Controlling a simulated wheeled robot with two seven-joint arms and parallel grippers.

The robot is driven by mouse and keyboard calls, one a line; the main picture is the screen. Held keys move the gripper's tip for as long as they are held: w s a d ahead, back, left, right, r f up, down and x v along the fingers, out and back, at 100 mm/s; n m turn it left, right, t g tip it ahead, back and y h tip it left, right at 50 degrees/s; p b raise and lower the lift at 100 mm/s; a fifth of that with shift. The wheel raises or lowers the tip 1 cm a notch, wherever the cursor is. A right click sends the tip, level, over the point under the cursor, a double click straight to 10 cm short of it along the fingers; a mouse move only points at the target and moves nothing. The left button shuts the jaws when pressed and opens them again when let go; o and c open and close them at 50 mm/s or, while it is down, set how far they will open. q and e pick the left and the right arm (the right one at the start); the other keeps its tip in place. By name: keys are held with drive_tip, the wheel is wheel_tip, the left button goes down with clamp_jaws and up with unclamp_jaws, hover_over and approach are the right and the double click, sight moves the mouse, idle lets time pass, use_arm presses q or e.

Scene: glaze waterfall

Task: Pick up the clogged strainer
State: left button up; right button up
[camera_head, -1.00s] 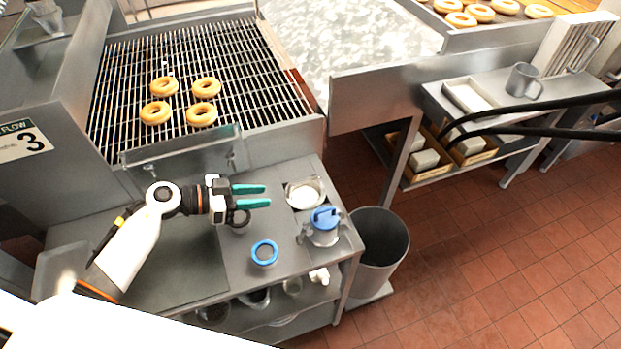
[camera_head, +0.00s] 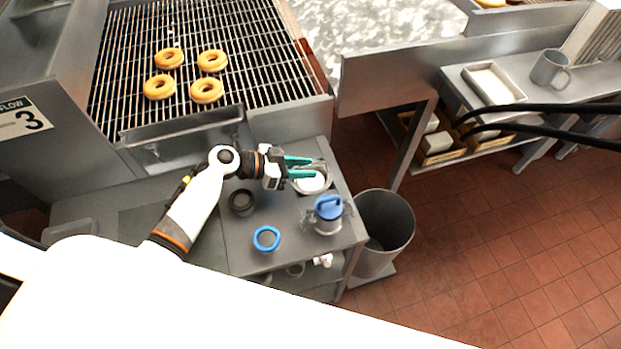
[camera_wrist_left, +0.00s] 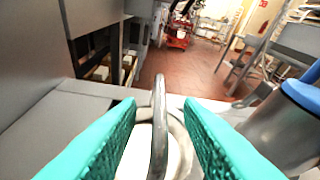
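A round metal strainer with white matter in it (camera_head: 312,183) sits at the right rear of the steel counter; I take it to be the clogged strainer. In the left wrist view its upright metal loop handle (camera_wrist_left: 158,125) stands between my fingers, over the round rim and white contents. My left gripper (camera_head: 303,167) is open, its teal fingers on either side of the handle with gaps showing. In the head view the fingers hide part of the strainer. My right gripper is not in view.
A blue-topped metal canister (camera_head: 328,214) stands close in front of the strainer. A blue-rimmed round piece (camera_head: 266,239) and a dark ring (camera_head: 241,202) lie on the counter (camera_head: 290,220). A grey bin (camera_head: 385,225) stands right of it. A fryer grate with doughnuts (camera_head: 206,90) is behind.

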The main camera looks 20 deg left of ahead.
use_arm(q)
drive_tip(key=x, duration=0.2)
drive_tip(key=shift+w+d+f, duration=0.1)
drive_tip(key=shift+w+d, duration=0.1)
clamp_jaws()
